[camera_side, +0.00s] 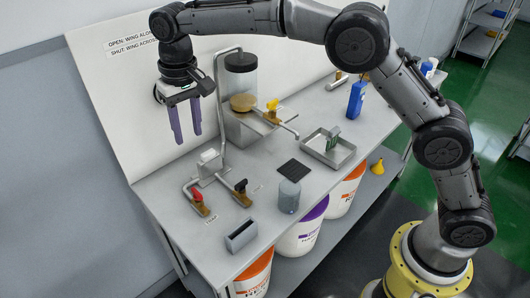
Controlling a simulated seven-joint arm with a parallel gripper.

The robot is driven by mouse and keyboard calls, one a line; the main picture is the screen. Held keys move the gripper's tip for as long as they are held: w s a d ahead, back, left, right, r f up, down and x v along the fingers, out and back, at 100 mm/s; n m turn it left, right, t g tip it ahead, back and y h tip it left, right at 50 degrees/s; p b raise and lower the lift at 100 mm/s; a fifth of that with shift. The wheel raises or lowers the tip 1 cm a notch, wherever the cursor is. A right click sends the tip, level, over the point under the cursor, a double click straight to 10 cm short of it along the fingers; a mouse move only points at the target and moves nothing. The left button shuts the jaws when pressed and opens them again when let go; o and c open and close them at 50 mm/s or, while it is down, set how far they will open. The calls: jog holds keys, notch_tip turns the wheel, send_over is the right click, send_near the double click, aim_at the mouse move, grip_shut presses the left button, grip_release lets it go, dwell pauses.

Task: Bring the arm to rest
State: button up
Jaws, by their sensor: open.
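My gripper (185,138) hangs at the upper left, in front of the white back panel. Its two purple fingers point down and stand apart, with nothing between them. It is well above the left part of the grey bench (160,190) and touches nothing there. My arm reaches across the top of the view from its yellow base at the lower right.
Valves with a red handle (197,195), a black handle (241,185) and a yellow handle (272,106) sit on pipework. A clear tank (241,75), a grey jar (289,197), a metal tray (340,158) and a blue bottle (356,100) stand on the bench. Buckets (300,238) stand below.

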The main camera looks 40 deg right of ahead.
jog(key=s+d+r+m+t, duration=0.1)
jog(key=s+d+r, duration=0.4)
jog(key=d+r, duration=0.25)
jog(key=s+d+r+m+t, duration=0.1)
jog(key=s+d+r+t, duration=0.1)
jog(key=s+d+r, duration=0.5)
jog(key=s+d+r+t, duration=0.1)
jog(key=s+d, duration=0.5)
jog(key=s, duration=0.4)
jog(key=s+d+f+n+t, duration=0.1)
jog(key=s+d+f+n, duration=0.1)
jog(key=s+f, duration=1)
jog(key=shift+s, duration=0.15)
jog(key=shift+d, duration=0.1)
